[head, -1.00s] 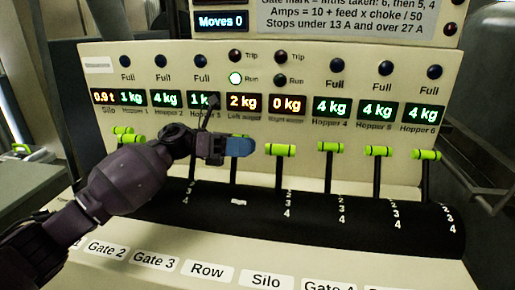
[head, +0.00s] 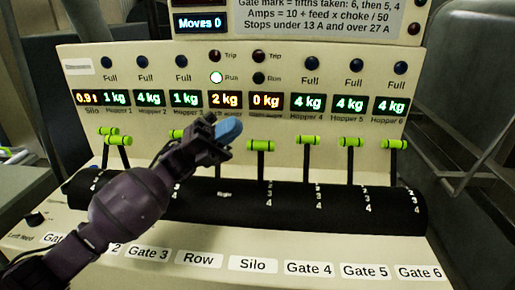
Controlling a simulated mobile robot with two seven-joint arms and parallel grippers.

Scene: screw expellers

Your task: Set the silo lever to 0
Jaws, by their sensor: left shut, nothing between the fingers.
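The silo lever (head: 260,146) has a lime-green grip on a black stem. It stands in line above the Silo label (head: 252,265), its grip a little lower than that of the lever to its right. My left gripper (head: 229,130) has blue fingertips held together and empty. In the picture it is just left of the silo lever's grip and a little higher; I cannot tell whether it is nearer to me. My left gripper and arm hide the Row lever and part of the drum. My right gripper is not in view.
Gate levers stand to both sides, the nearest being the Gate 4 lever (head: 308,140). A black drum (head: 300,196) with numbered marks runs beneath them. The display panel (head: 235,84) rises behind. The Silo readout (head: 87,97) shows 0.9 t.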

